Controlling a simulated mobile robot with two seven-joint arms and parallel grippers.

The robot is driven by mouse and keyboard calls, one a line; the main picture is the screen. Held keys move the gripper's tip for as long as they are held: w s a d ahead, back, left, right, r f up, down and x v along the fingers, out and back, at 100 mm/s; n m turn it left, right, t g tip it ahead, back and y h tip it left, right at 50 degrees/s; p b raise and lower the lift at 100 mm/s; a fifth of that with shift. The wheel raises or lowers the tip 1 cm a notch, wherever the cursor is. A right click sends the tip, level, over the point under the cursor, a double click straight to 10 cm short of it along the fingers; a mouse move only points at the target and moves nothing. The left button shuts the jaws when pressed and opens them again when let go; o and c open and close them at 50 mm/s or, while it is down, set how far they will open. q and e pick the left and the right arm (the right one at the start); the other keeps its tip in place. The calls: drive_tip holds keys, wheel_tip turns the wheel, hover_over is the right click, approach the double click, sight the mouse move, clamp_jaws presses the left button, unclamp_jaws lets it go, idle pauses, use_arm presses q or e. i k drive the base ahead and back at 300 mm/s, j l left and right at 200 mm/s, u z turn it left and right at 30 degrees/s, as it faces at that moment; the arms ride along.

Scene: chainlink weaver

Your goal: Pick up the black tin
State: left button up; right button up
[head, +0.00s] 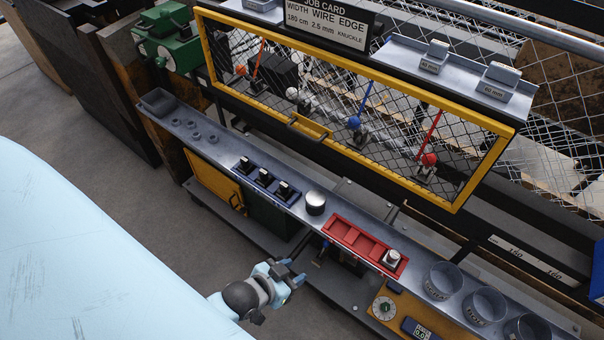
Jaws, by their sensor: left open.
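The black tin (315,204) is a small upright cylinder with dark sides and a pale metallic top. It stands on the long grey shelf (218,150), between a row of black switches and a red tray. My left gripper (296,271) is open and empty. In the picture it is below and a little left of the tin, in front of the shelf and apart from the tin. My right gripper is not in view.
The red compartment tray (345,234) right of the tin holds a small silver-topped item (391,258). Black switches (263,176) sit left of the tin. Several grey cups (442,280) stand at the right. A yellow-framed mesh guard (330,136) rises behind the shelf.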

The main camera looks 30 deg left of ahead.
sight(316, 199)
drive_tip(key=i+j, duration=0.1)
drive_tip(key=j, duration=0.95)
drive_tip(key=i+j, duration=0.15)
drive_tip(key=j, duration=0.4)
drive_tip(key=i+j, duration=0.1)
drive_tip(key=j, duration=0.95)
drive_tip(key=i, duration=0.05)
